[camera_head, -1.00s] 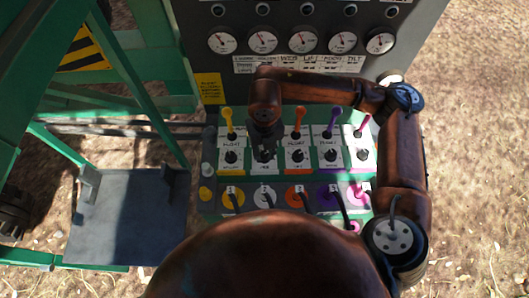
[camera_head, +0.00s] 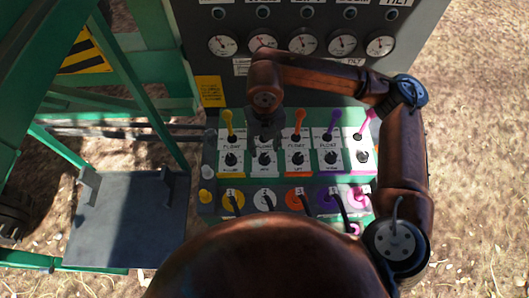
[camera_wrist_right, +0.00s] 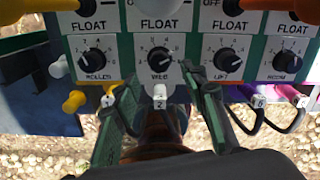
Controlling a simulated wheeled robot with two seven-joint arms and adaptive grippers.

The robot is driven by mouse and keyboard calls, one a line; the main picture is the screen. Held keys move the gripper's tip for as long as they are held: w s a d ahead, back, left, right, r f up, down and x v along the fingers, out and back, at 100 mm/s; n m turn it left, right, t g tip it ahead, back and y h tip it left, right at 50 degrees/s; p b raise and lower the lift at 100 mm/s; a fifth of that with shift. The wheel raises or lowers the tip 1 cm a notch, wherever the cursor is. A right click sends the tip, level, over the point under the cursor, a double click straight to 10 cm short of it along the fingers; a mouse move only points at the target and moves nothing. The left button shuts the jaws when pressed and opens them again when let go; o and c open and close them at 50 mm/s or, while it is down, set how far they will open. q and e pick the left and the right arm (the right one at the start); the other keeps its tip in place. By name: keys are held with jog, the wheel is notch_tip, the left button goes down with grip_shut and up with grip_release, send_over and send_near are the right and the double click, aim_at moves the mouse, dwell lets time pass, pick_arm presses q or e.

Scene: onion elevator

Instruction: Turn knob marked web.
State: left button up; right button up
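The web knob (camera_wrist_right: 160,59) is black, on a white dial plate with numbers, second from left in a row of knobs. In the head view the web knob (camera_head: 264,159) shows just below my right gripper. My right gripper (camera_wrist_right: 166,93) is open in the wrist view, its two fingers spread on either side below the knob, with nothing between the tips. In the head view my right gripper (camera_head: 267,128) hangs in front of the panel and hides the lever above the knob. The left gripper is out of view.
Neighbouring knobs are the roller knob (camera_wrist_right: 87,63), lift knob (camera_wrist_right: 226,59) and boom knob (camera_wrist_right: 287,59). Coloured levers, such as the orange lever (camera_head: 299,121), stick out above. Cables and plugs sit below. Gauges (camera_head: 303,42) and a green frame (camera_head: 140,60) surround the panel.

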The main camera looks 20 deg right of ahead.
aim_at(265, 157)
notch_tip(265, 157, up, 6)
dwell(0.7)
